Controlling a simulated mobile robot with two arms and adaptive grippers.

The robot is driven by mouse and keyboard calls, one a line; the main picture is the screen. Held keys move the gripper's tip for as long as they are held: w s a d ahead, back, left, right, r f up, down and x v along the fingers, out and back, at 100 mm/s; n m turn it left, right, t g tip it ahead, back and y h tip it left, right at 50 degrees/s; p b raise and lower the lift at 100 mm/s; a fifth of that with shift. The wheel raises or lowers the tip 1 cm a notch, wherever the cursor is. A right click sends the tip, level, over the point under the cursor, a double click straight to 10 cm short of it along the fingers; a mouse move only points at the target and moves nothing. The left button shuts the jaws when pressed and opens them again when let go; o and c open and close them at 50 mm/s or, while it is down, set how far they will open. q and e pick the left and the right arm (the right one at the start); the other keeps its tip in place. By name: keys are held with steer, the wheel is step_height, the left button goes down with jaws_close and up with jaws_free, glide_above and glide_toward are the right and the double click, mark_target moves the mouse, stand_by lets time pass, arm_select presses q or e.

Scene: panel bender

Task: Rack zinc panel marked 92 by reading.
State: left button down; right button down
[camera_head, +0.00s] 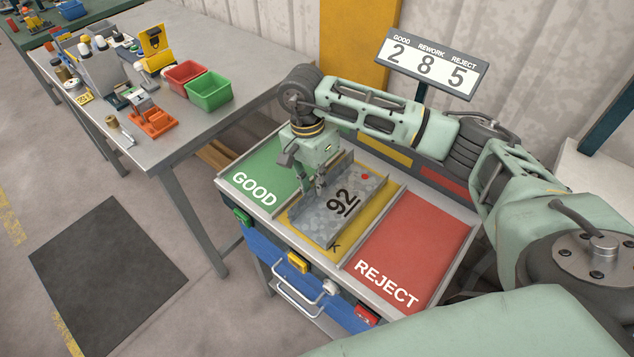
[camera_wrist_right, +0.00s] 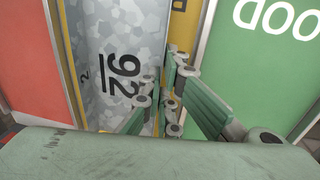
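The zinc panel marked 92 (camera_head: 355,196) is mottled grey with black underlined digits and a red dot near its far edge. It is over the yellow middle bay (camera_head: 372,222), between the green GOOD bay (camera_head: 262,172) and the red REJECT bay (camera_head: 415,240). My right gripper (camera_head: 318,188) points down at the panel's left edge. In the right wrist view, the gripper's fingers (camera_wrist_right: 167,85) are close together around the edge strip of the panel (camera_wrist_right: 110,45). Whether the panel rests fully on the bay floor is hard to tell. My left gripper is out of view.
A sign (camera_head: 432,64) reads GOOD 2, REWORK 8, REJECT 5. A grey workbench (camera_head: 190,125) at the left holds red (camera_head: 185,74) and green (camera_head: 210,91) bins, an orange fixture (camera_head: 152,122) and tools. A dark mat (camera_head: 108,270) lies on the open floor.

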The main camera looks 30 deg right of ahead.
steer(key=c, duration=1.9)
jaws_free()
steer(key=shift+o, duration=0.2)
step_height(320, 180, up, 12)
steer(key=w, duration=0.1)
steer(key=shift+w+a, duration=0.3)
steer(key=shift+a, duration=0.05)
